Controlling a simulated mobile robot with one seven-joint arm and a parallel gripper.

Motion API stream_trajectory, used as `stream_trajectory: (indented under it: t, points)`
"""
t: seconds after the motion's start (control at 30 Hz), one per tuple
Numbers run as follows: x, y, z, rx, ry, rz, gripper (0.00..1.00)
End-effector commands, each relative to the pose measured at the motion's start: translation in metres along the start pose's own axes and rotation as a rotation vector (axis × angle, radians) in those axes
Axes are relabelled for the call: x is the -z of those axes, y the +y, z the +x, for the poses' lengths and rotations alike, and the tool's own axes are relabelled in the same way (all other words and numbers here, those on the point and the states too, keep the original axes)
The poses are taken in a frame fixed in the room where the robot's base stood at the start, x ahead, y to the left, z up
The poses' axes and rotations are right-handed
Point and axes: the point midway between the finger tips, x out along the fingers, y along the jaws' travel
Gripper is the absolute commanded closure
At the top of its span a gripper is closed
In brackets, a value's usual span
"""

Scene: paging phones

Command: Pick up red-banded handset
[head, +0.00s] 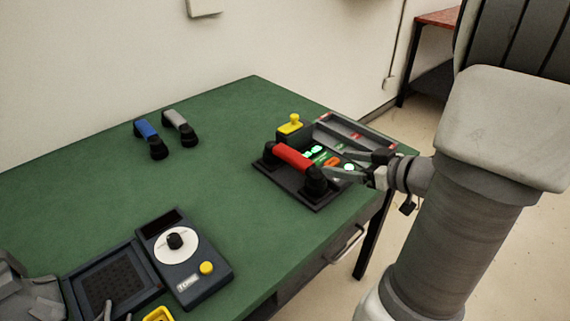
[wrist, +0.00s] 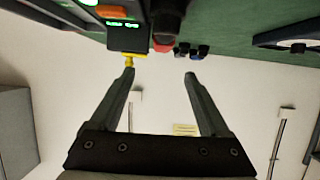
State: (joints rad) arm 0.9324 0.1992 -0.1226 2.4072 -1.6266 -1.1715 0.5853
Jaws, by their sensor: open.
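The red-banded handset (head: 293,158) has black ends and a red middle. In the head view it lies on a dark cradle base (head: 286,185) near the table's right edge. My gripper (head: 334,163) is just right of the handset's near end, with its fingers spread and nothing visible between them. In the wrist view my gripper (wrist: 160,75) shows two separated fingers. The handset's black end (wrist: 168,18) and a bit of its red band (wrist: 162,46) show at the top, beyond the fingertips. Whether a finger touches the handset cannot be told.
A blue-banded handset (head: 146,130) and a grey-banded one (head: 175,119) lie farther back left. A yellow knob (head: 290,124) and a lit panel stand close behind the red one. A dial box (head: 182,259) sits front left. The green table's (head: 225,170) middle is clear.

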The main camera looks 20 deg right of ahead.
Motion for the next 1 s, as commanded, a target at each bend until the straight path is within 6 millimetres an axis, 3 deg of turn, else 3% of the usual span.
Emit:
stream_trajectory:
  t: [0.4, 0.53, 0.77, 1.0]
  points:
    - [-0.003, -0.001, 0.09, 0.003, 0.0, -0.002, 0.2]
    - [-0.001, -0.001, 0.106, 0.001, 0.0, -0.002, 0.2]
    - [-0.001, -0.001, 0.116, -0.001, 0.0, -0.002, 0.2]
    - [-0.005, -0.007, 0.146, 0.001, 0.001, -0.003, 0.2]
